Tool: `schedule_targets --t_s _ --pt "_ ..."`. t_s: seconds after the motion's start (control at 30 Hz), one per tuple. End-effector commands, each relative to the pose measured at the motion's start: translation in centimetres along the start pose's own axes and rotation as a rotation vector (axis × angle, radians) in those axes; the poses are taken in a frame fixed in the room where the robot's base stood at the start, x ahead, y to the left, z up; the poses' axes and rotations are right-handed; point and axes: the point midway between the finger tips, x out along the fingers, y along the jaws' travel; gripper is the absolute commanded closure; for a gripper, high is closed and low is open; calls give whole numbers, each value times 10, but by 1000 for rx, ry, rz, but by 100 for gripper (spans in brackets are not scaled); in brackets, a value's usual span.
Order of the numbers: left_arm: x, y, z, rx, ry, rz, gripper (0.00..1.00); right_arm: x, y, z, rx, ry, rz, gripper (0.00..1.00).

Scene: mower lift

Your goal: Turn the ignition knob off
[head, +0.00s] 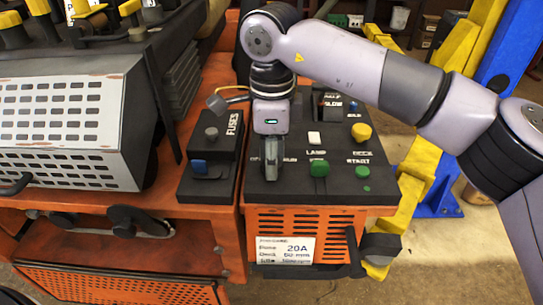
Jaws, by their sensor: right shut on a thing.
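The black control panel (330,190) of the orange mower carries several coloured controls. My right gripper (271,172) points down at the left part of this panel and is shut on the ignition knob. The knob itself is hidden by the fingers, so which way it points cannot be told. Partly covered lettering shows on both sides of the fingers. My left gripper is not in view.
Beside the fingers are a green knob (319,168), a white switch (314,138) and a yellow knob (361,132). A fuse box (212,190) with a blue switch stands left. A yellow and blue lift post (440,120) rises at right.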

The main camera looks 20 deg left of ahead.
Motion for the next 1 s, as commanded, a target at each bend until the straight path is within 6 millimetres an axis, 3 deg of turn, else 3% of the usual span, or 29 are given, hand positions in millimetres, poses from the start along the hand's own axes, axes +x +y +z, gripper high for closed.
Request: schedule_targets --t_s 0.1,0.13,0.4,0.77,1.0 --pt "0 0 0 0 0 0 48 -2 -1 0 0 -2 -5 95" --pt "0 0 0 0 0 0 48 -2 -1 0 1 -2 -5 67" --pt "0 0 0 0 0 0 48 -1 -1 0 1 -1 -3 49" --pt "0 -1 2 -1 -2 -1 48 -3 0 0 1 0 -2 48" --pt "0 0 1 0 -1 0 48 -39 -1 0 3 0 -5 48"
